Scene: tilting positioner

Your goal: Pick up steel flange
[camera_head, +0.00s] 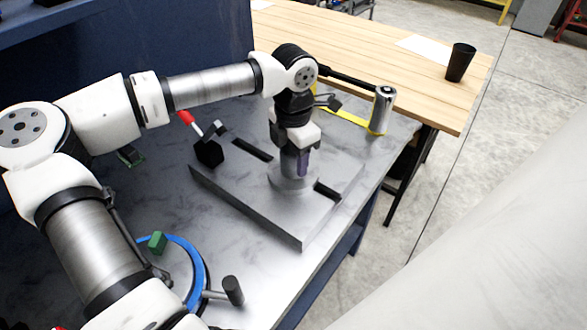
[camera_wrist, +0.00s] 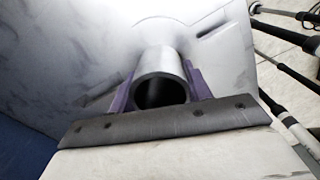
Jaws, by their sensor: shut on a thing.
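The steel flange (camera_head: 285,184) is a grey round disc with a pipe-like neck. It is at the middle-right part of a flat grey plate (camera_head: 290,222) in the head view; I cannot tell whether it touches the plate. My gripper (camera_head: 301,162) points down over it, with its purple fingers around the neck. In the wrist view the flange's hollow neck (camera_wrist: 160,60) sits between the two fingers, its dark open end facing the camera. The gripper is shut on the neck. The arm's wrist and fingers hide part of the neck in the head view.
The plate has dark slots and a red-tipped clamp lever (camera_head: 185,118) on its left. A metal cylinder (camera_head: 382,108) stands behind on the marble-look table. A blue ring (camera_head: 195,265) and green block (camera_head: 157,242) are in front. A wooden table (camera_head: 400,65) holds a black cup (camera_head: 460,62).

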